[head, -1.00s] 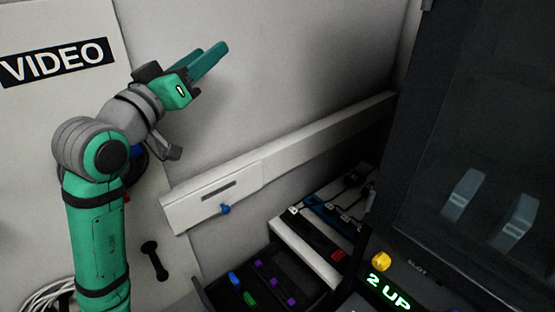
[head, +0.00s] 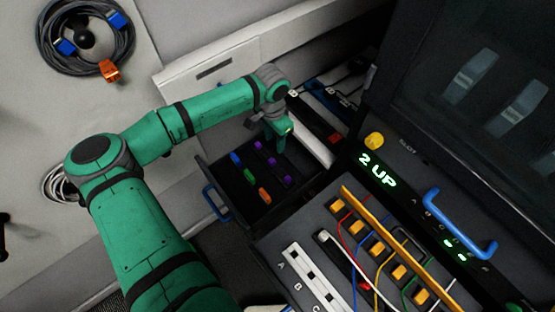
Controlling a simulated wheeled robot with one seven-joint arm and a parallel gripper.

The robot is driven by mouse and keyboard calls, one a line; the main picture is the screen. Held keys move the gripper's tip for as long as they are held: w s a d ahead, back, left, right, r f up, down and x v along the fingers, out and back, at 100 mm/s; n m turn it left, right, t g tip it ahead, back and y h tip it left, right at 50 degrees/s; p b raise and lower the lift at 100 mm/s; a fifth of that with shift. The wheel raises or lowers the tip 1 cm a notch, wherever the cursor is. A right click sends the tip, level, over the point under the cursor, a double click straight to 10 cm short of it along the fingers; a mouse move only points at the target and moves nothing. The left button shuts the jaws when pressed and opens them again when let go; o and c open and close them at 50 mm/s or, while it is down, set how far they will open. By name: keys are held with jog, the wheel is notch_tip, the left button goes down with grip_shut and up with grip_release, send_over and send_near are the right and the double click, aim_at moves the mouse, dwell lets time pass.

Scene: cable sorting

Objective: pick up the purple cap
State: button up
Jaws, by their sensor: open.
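My gripper (head: 280,145) points down over the back right part of the drawer, close to the purple row. Its jaws are open and nothing shows between them. I cannot tell whether the fingertips touch a cap; the gripper may hide part of the row.
A white ledge with a black and red connector (head: 328,133) lies right of the drawer. A panel with orange connectors (head: 378,249) and coloured cables stands at front right, with a blue handle (head: 462,225). Coiled cable (head: 85,70) hangs on the left wall.

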aim_at(272, 160)
jog(key=f, duration=0.7)
jog(key=s+a+f, duration=0.1)
jog(key=f, duration=0.3)
jog(key=shift+f, duration=0.2)
grip_shut()
